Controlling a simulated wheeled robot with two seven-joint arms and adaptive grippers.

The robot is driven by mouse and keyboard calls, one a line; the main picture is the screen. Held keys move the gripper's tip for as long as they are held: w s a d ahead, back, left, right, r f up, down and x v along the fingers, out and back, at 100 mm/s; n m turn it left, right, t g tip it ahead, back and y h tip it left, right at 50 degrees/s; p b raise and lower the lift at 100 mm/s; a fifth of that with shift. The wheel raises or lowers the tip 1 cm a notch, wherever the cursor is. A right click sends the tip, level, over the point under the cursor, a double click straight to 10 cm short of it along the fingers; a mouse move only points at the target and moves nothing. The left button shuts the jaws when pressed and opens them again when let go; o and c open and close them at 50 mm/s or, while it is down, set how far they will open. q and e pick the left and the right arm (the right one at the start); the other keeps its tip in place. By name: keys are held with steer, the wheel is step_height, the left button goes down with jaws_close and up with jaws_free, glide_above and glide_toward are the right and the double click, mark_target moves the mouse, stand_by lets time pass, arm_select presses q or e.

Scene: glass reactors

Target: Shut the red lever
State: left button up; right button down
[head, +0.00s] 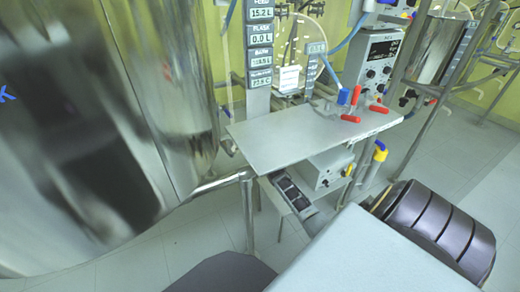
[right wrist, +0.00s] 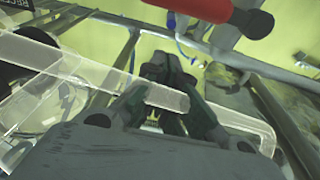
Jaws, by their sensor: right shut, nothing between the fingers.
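In the head view, red lever handles show on and above the grey shelf: one at its back edge (head: 350,118), one to its right (head: 378,108), and one upright (head: 355,95) beside a blue handle (head: 343,96). I cannot tell which one the task means. In the right wrist view, a red handle (right wrist: 215,12) with a dark rounded end lies across the top, partly cut off. My right gripper (right wrist: 166,68) is shut and empty, its fingertips below the red handle in the picture and apart from it. My left gripper is in neither view.
A large shiny metal vessel (head: 120,120) fills the left of the head view. The grey shelf (head: 270,140) and a control box (head: 377,60) stand near the handles.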

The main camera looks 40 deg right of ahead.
arm_select(q)
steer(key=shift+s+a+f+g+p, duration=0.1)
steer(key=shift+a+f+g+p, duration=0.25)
steer(key=shift+p, duration=0.55)
arm_select(e)
steer(key=v, duration=0.6)
steer(key=shift+s, duration=0.3)
steer(key=shift+f, duration=0.1)
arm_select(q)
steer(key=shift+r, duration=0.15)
arm_select(e)
steer(key=shift+s, duration=0.1)
